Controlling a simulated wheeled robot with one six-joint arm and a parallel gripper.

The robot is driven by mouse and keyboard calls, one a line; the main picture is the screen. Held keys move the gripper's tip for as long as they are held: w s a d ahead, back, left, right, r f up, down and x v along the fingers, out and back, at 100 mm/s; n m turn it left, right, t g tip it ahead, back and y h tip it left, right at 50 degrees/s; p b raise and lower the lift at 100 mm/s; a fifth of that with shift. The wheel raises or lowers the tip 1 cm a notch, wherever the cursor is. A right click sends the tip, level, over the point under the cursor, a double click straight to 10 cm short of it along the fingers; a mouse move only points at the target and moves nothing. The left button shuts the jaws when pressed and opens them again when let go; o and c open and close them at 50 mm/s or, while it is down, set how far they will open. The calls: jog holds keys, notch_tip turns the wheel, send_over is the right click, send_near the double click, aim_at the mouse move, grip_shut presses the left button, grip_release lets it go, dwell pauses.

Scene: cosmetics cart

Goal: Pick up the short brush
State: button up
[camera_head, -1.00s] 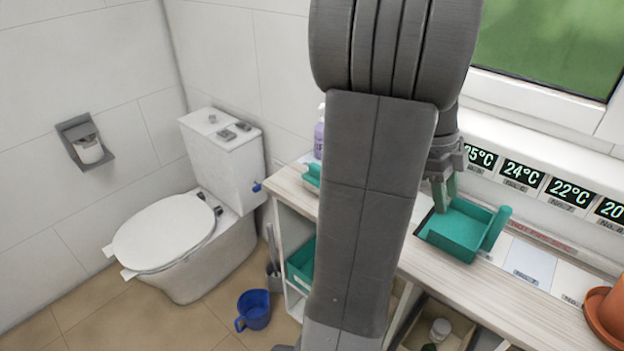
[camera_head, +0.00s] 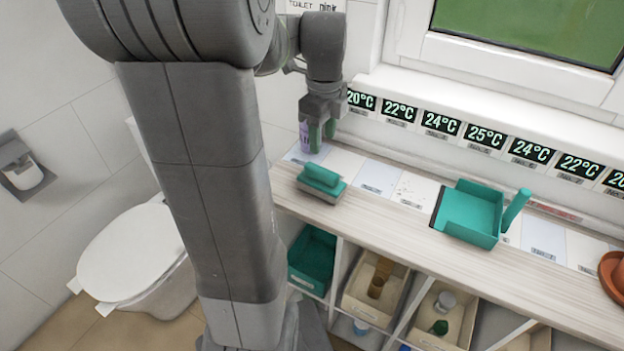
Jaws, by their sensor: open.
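A short teal brush (camera_head: 321,182) with a grey bristle block lies on the left part of the wooden counter, near its front edge. My gripper (camera_head: 317,138) hangs above the counter, behind the brush in the picture and apart from it. A teal dustpan (camera_head: 470,212) with an upright handle sits farther right on the counter.
Temperature displays (camera_head: 441,126) line the wall behind the counter (camera_head: 400,227). Shelf bins (camera_head: 375,290) with small items are below. A brown pot (camera_head: 612,275) stands at the right edge. Bare counter separates brush and dustpan. A toilet (camera_head: 135,250) is at left.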

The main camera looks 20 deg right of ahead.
aim_at(322, 169)
notch_tip(322, 169, down, 10)
jog(key=shift+s+f, duration=0.1)
jog(key=shift+f, duration=0.05)
grip_shut()
dwell(0.4)
notch_tip(322, 169, up, 10)
jog(key=shift+r, duration=0.1)
dwell(0.5)
